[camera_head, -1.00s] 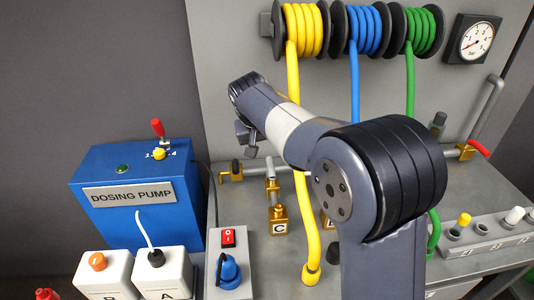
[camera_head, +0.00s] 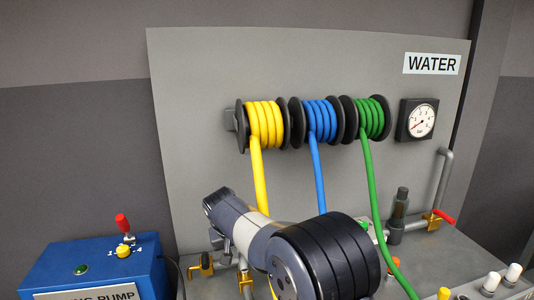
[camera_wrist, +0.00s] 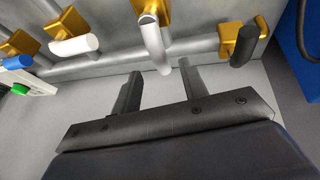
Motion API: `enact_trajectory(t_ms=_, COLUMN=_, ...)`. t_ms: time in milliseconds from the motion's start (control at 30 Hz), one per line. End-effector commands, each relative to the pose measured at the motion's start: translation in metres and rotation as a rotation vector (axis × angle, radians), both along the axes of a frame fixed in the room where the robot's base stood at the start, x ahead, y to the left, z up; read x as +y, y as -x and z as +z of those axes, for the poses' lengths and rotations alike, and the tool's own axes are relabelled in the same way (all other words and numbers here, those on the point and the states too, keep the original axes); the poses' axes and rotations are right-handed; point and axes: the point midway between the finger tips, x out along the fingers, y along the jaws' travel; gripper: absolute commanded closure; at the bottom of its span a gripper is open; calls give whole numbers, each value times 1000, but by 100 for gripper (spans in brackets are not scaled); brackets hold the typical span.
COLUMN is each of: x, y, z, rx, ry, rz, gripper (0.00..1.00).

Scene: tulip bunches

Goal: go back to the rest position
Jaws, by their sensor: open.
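My gripper (camera_wrist: 159,72) shows in the wrist view with its two dark fingers apart and nothing held between them. A white-grey lever (camera_wrist: 153,40) on a brass valve (camera_wrist: 150,8) lies just beyond the fingertips, in line with the gap; I cannot tell how far off it is. In the head view my arm reaches over the bench from the bottom middle, bent, with its far end at the left. The gripper is hidden there.
The blue dosing pump (camera_head: 100,266) stands at the left. Yellow (camera_head: 264,124), blue (camera_head: 320,118) and green (camera_head: 371,117) hose reels hang on the grey panel (camera_head: 200,90), with a gauge (camera_head: 417,119) and WATER sign (camera_head: 432,64). More brass valves (camera_wrist: 70,22) line the pipe.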

Motion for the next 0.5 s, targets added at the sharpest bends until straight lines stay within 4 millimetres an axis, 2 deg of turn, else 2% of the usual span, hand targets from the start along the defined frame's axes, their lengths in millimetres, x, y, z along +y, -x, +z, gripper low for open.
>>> enact_trajectory(t_ms=200, x=-3, y=-12, z=-27, rx=1, ry=1, rz=-1, gripper=59)
enact_trajectory(t_ms=333, x=-3, y=-15, z=-33, rx=0, ry=0, rz=1, gripper=59)
enact_trajectory(t_ms=500, x=-3, y=-15, z=-32, rx=-1, ry=-1, rz=13, gripper=59)
